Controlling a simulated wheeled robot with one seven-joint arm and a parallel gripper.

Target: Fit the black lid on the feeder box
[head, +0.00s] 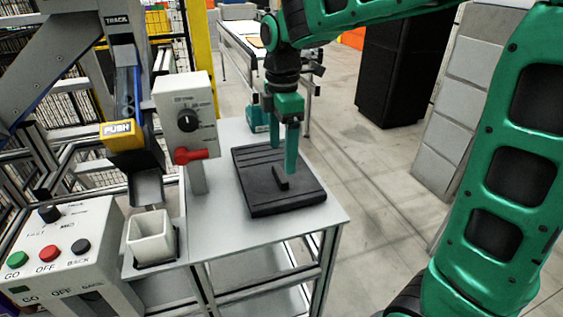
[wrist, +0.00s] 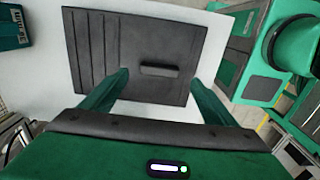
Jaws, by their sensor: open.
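The black lid (head: 262,190) is a flat dark plate with grooves along one side and a raised bar handle (head: 280,178). It lies flat on the grey table; the wrist view also shows the lid (wrist: 110,50) and its handle (wrist: 160,69). My gripper (head: 283,158) is open and empty, pointing down over the lid. In the wrist view its fingertips (wrist: 160,77) lie to the left and right of the handle's two ends, apart from it. I cannot tell which thing is the feeder box.
A white open box (head: 151,238) stands in a dark tray at the table's left, below a chute with a yellow PUSH block (head: 121,135). A knob panel with a red lever (head: 190,155) rises beside the lid. A teal box (head: 257,114) is behind.

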